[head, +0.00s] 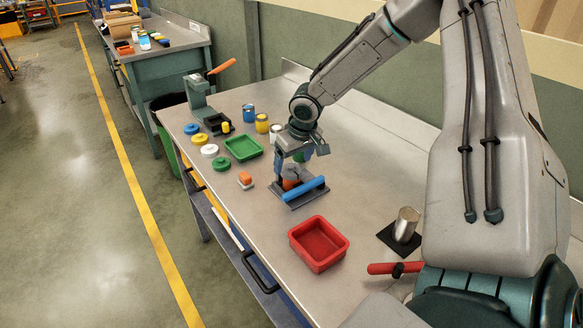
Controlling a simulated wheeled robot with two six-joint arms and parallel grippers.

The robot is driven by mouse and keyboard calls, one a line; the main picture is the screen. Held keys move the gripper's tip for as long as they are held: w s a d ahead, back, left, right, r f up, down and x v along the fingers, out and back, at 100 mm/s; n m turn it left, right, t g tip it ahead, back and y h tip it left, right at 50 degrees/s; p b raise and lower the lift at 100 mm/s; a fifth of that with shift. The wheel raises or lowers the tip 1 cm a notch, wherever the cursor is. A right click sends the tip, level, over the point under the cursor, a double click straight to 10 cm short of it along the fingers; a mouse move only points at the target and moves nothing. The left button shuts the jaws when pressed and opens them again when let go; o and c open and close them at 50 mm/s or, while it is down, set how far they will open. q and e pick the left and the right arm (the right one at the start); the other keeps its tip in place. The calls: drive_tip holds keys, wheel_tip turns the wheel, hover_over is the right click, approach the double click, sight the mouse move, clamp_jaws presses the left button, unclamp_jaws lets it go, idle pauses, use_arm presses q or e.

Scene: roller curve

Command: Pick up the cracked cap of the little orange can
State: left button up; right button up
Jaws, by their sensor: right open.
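The little orange can (290,184) stands on a dark plate with a blue bar at the middle of the bench, partly hidden by my right gripper. A grey part shows at its top; I cannot make out a crack, or tell for sure that this is the cap. My right gripper (292,173) points down over the can, with a finger at its left side. It is open, and I see nothing held in it. My left gripper is out of view.
A red tray (318,262) stands in front and a green tray (243,149) farther back. Loose coloured caps (209,150) lie along the left edge near a small lever press (200,95). Several cans (262,123) stand behind. A silver cylinder (406,225) stands on a black mat at right.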

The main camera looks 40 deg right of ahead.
drive_tip(key=shift+x, duration=0.85)
drive_tip(key=shift+w+f, duration=0.1)
drive_tip(key=shift+f, duration=0.15)
drive_tip(key=shift+c, duration=0.2)
drive_tip(key=c, duration=1.1)
drive_tip(key=shift+r, duration=0.15)
